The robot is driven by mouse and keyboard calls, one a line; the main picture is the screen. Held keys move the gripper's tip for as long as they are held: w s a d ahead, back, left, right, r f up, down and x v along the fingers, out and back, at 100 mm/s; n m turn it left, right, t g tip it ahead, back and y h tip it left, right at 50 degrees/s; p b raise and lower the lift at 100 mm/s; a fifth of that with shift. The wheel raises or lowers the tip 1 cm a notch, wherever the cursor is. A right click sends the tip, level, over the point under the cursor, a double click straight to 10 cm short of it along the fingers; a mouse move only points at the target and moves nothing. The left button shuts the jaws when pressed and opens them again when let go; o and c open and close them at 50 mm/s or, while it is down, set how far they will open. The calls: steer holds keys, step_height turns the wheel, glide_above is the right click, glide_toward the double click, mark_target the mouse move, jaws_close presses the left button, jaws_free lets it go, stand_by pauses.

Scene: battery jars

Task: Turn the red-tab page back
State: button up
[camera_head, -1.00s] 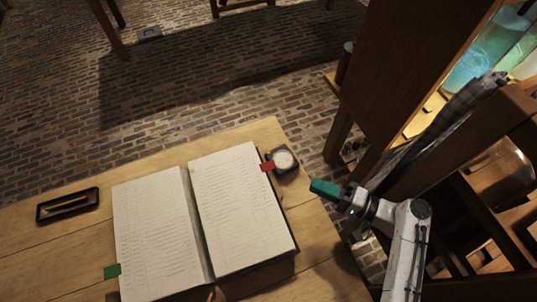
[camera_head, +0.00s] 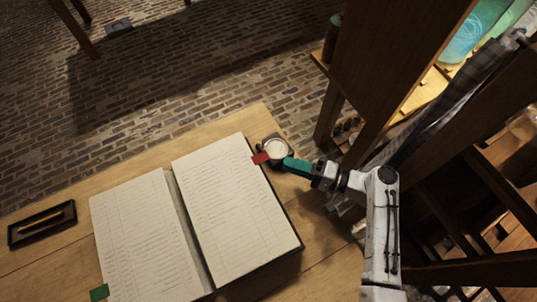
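An open book (camera_head: 232,205) with written pages lies on the wooden table. A red tab (camera_head: 260,158) sticks out from the right edge of its right-hand page, near the top. A green tab (camera_head: 99,292) sticks out at the lower left of the left-hand page. My gripper (camera_head: 286,162) has teal fingers and points left at the red tab, with its tips close beside it. I cannot tell whether they touch. The fingers look like one block from this angle, so their opening does not show.
A small round white-faced device (camera_head: 276,149) stands just behind my fingertips. A dark tray (camera_head: 42,224) with a pencil-like stick lies at the left of the table. Dark wooden framework (camera_head: 385,70) stands close at the right. The table's front right is bare.

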mark_target(269, 158)
steer(key=x, duration=0.7)
steer(key=shift+p, duration=0.3)
steer(key=shift+c, duration=0.2)
jaws_close()
steer(key=shift+w+r, duration=0.15)
steer(key=shift+r, duration=0.05)
stand_by(0.8)
